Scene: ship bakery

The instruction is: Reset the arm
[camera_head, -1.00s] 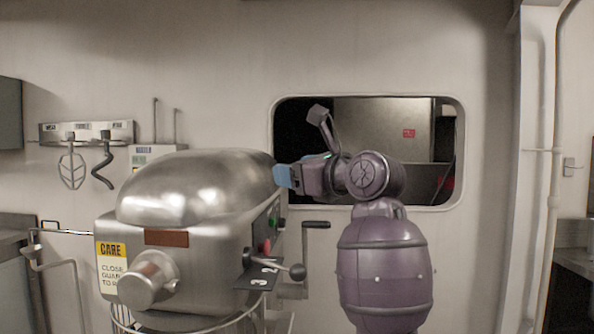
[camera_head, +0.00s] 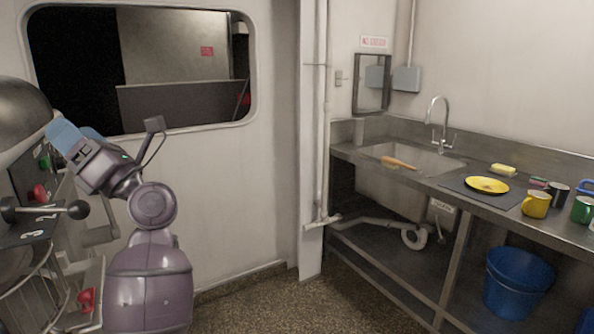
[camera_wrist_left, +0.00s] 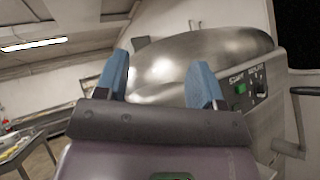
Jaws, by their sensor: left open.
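My left gripper (camera_head: 62,136) has blue fingers and a purple arm that rises from the lower left of the head view. It is raised beside the steel mixer (camera_head: 22,112) at the left edge. In the left wrist view its two blue fingers (camera_wrist_left: 160,82) are apart with nothing between them. The mixer's shiny rounded head (camera_wrist_left: 195,55) lies beyond the fingers, with a green START button (camera_wrist_left: 240,88) on its side. My right gripper is in neither view.
A steel counter with a sink (camera_head: 425,160) stands at right, bearing a yellow plate (camera_head: 487,185), a yellow mug (camera_head: 536,204) and a green mug (camera_head: 582,209). A blue bucket (camera_head: 517,284) is below. The floor (camera_head: 330,305) between mixer and counter is clear.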

